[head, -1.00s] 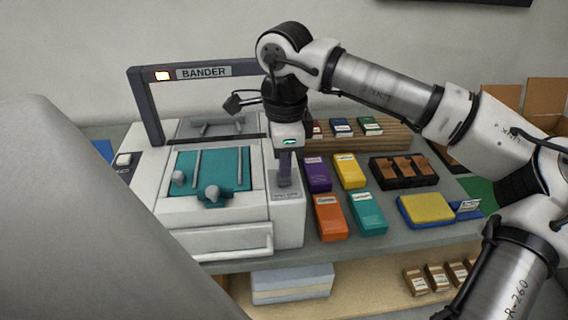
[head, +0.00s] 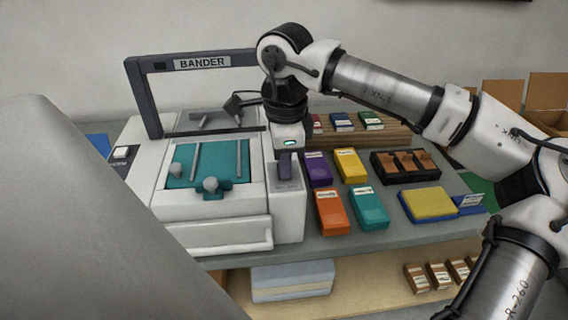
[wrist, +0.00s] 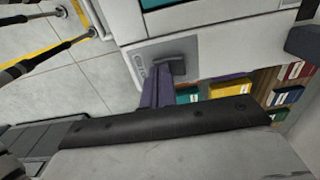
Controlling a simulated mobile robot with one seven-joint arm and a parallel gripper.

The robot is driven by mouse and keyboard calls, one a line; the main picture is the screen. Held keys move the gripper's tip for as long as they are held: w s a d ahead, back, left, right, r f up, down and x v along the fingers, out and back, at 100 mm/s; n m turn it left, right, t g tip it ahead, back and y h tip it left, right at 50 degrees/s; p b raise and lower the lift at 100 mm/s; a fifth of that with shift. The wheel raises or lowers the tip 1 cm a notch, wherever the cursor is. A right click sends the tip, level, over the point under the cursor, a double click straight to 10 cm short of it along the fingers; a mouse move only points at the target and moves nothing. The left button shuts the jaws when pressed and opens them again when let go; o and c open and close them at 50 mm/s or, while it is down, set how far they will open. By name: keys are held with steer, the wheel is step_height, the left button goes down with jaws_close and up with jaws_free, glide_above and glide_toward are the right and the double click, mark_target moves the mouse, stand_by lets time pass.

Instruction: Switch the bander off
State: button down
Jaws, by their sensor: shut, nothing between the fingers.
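The bander (head: 212,240) is a pale machine with a teal bed and a dark arch labelled BANDER. The lamp spot at the left of its arch (head: 157,65) is dark. My gripper (head: 286,168) is shut and empty, pointing down over the narrow panel (head: 288,205) at the bander's right side. In the wrist view, a dark grey lever (wrist: 174,65) stands on that panel. My gripper's fingertips (wrist: 158,82) are right beside the lever; I cannot tell whether they touch it. In the head view the lever is hard to tell from my gripper.
Purple (head: 317,168), yellow, orange and teal boxes stand close to the right of the panel. A black tray (head: 404,176) and a yellow-topped blue pad (head: 428,205) lie further right. A white switch block (head: 121,153) is on the bander's left. Cardboard boxes stand at the back right.

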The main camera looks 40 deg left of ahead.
steer(key=shift+r+p, duration=2.35)
steer(key=shift+r, duration=0.85)
